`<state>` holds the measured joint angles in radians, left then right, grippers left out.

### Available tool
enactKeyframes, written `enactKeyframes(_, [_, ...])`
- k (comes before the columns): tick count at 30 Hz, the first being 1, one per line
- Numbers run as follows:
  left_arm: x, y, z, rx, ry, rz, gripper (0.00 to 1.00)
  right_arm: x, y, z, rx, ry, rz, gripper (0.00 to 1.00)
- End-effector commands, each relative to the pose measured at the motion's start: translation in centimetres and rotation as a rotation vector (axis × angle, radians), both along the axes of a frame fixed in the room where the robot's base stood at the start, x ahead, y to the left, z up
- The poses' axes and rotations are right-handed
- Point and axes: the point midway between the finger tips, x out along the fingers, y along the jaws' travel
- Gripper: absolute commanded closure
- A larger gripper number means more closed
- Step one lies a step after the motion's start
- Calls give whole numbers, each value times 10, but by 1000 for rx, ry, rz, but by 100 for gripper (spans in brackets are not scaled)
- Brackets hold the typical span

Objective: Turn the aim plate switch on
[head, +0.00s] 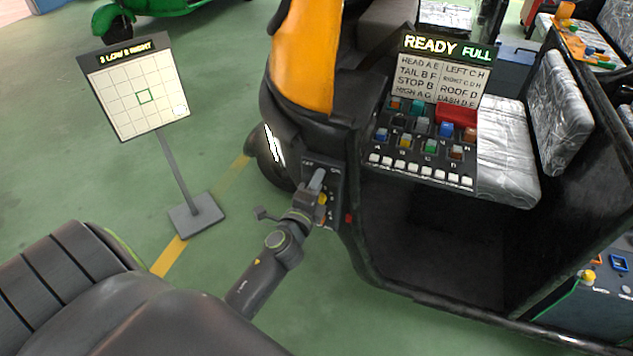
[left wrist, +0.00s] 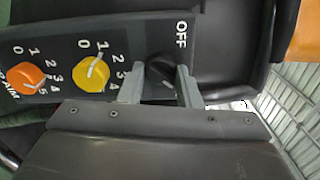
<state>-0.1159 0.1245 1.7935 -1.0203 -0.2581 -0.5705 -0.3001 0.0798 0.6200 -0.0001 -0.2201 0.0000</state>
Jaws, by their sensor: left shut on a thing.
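The aim plate (head: 115,93) stands upright on a post, with a white grid, a green square near the middle and a pale spot at lower right. Its lit header is partly readable, with "LOW" and "RIGHT". A small dark control panel (head: 334,208) is on the rickshaw's front side. In the left wrist view, a black rotary switch (left wrist: 160,72) has "OFF" printed beside it. My left gripper (head: 317,180) is at this panel; its fingers (left wrist: 160,84) are shut on the black switch, one on each side. My right gripper is not in view.
An orange knob (left wrist: 27,77) and a yellow knob (left wrist: 92,74) with number scales are beside the switch. A larger dashboard (head: 425,130) reads "READY FULL". The rickshaw's dark body is close to the gripper. Green floor is clear around the plate's base (head: 196,216).

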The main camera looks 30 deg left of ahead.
Motion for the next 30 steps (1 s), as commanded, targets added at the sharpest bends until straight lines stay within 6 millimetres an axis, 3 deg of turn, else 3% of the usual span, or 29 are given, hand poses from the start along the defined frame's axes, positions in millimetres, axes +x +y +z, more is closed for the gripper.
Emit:
enactKeyframes(21, [0,0,-1,76,20,0,92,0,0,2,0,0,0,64])
enactKeyframes(22, [0,0,-1,76,20,0,68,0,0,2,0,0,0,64])
enactKeyframes(27, [0,0,-1,75,20,0,48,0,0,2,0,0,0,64])
enactKeyframes(30, [0,0,-1,76,19,0,48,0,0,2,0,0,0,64])
